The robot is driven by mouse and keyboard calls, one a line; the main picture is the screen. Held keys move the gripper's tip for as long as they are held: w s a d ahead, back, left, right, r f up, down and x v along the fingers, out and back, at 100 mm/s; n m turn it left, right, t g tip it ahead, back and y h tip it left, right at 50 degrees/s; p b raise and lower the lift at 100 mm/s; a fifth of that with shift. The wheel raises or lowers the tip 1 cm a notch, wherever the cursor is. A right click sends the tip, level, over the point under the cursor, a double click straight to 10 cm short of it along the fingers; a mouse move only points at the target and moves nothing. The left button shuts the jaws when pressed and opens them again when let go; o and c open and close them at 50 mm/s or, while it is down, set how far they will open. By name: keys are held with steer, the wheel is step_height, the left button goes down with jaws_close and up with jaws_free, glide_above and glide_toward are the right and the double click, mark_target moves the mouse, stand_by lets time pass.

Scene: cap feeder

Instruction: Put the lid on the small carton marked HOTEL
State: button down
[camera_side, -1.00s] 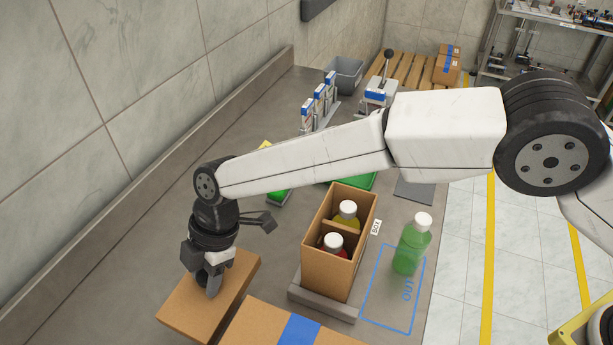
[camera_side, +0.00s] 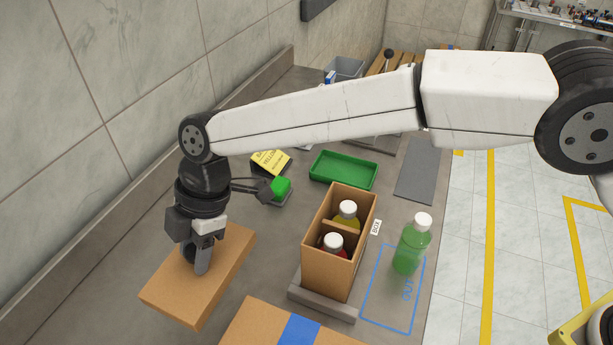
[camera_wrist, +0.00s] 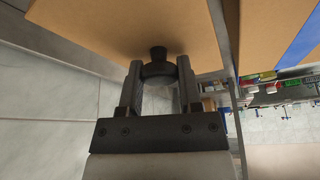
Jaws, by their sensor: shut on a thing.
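My gripper (camera_side: 199,268) is at the left with its fingers pointing down. It is shut on the dark knob (camera_wrist: 157,58) of a flat brown cardboard lid (camera_side: 168,288), which also fills the top of the wrist view (camera_wrist: 100,22). The lid looks about level; the gap beneath it is hard to judge. To its right an open brown carton (camera_side: 325,268) stands on a grey strip, with a divider, a white-capped yellow bottle (camera_side: 347,213) and a white-capped red bottle (camera_side: 334,245) inside. Its side tag reads BOX. I can read no HOTEL mark.
A brown box with blue tape (camera_side: 245,335) lies at the front. A green bottle (camera_side: 412,245) stands by a blue OUT outline, right of the carton. A green tray (camera_side: 343,170), a green block (camera_side: 281,187) and a yellow sign (camera_side: 270,162) are behind. A wall runs along the left.

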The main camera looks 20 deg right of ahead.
mark_target(194, 250)
step_height(194, 250, up, 12)
steer(key=w+d, duration=0.1)
steer(key=d, duration=2.2)
steer(key=shift+w+d+f, duration=0.1)
steer(key=shift+d+f, duration=0.1)
steer(key=shift+f, duration=0.95)
steer(key=shift+d+f, duration=0.2)
steer(key=shift+f, duration=0.95)
steer(key=shift+f, duration=2)
steer(key=shift+f, duration=0.2)
steer(key=shift+f, duration=0.35)
